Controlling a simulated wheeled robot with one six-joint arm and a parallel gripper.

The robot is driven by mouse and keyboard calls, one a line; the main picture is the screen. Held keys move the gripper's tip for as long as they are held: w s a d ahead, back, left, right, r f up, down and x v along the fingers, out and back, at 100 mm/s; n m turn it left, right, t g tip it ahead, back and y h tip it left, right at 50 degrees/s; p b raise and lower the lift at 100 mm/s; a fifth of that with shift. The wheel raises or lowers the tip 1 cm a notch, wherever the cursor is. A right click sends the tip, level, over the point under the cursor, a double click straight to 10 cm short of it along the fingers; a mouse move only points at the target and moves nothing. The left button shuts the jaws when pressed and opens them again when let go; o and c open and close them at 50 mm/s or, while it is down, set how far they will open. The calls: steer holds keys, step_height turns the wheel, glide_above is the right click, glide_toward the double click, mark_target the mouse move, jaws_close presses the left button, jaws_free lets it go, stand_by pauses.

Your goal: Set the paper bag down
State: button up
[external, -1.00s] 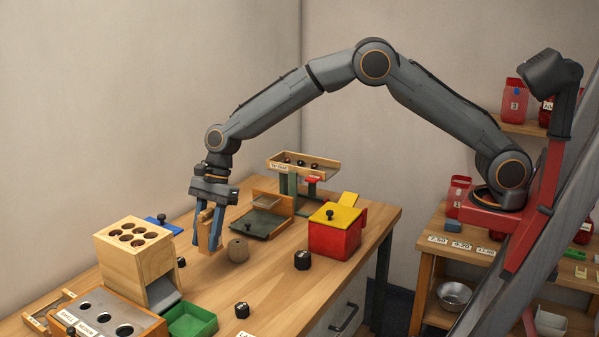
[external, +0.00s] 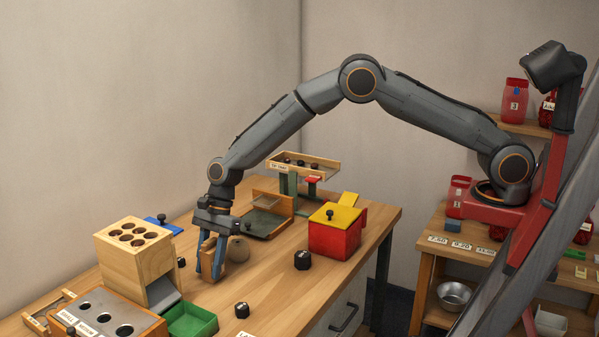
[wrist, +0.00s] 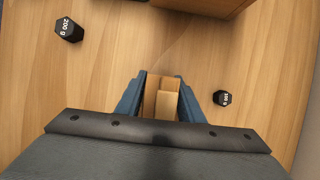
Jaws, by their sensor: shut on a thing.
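The paper bag (external: 210,250) is a narrow tan, folded shape held upright between my gripper's blue fingers. My gripper (external: 211,272) points down over the wooden table (external: 290,285), low near its surface, and is shut on the bag. In the wrist view the bag (wrist: 166,102) shows between the two fingers, with its lower part hard to make out. I cannot tell whether the bag's bottom touches the table.
Black weights (external: 302,260) and (external: 242,310) stand to the right and front. A wooden box with holes (external: 133,252) and a green tray (external: 190,320) are left. A red box (external: 335,238) stands right.

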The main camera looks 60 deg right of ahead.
mark_target(213, 239)
steer(key=o, duration=1.2)
steer(key=shift+f, duration=0.15)
steer(key=shift+c, duration=0.2)
steer(key=b+v, duration=0.2)
steer(key=v, duration=0.9)
steer(key=shift+d+r, duration=0.15)
steer(key=shift+r, duration=0.15)
steer(key=shift+d+r, duration=0.15)
steer(key=shift+r, duration=0.2)
steer(key=shift+s+d, duration=0.1)
steer(key=s+d+n+h, duration=0.1)
steer(key=s+d+n, duration=0.3)
steer(key=s+d, duration=0.3)
steer(key=s+d+r+n+h, duration=0.1)
steer(key=s+d+n, duration=0.3)
steer(key=s+d, duration=0.4)
steer(key=s+d+r+n+h, duration=0.1)
steer(key=s+d+n, duration=0.4)
steer(key=d, duration=0.8)
steer(key=shift+s+d, duration=0.1)
steer(key=shift+s, duration=1.25)
steer(key=s+d+f+n+h, duration=0.1)
steer(key=s+d+n, duration=0.4)
steer(key=s, duration=0.6)
steer(key=shift+s+d+f, duration=0.15)
steer(key=shift+d+f, duration=0.1)
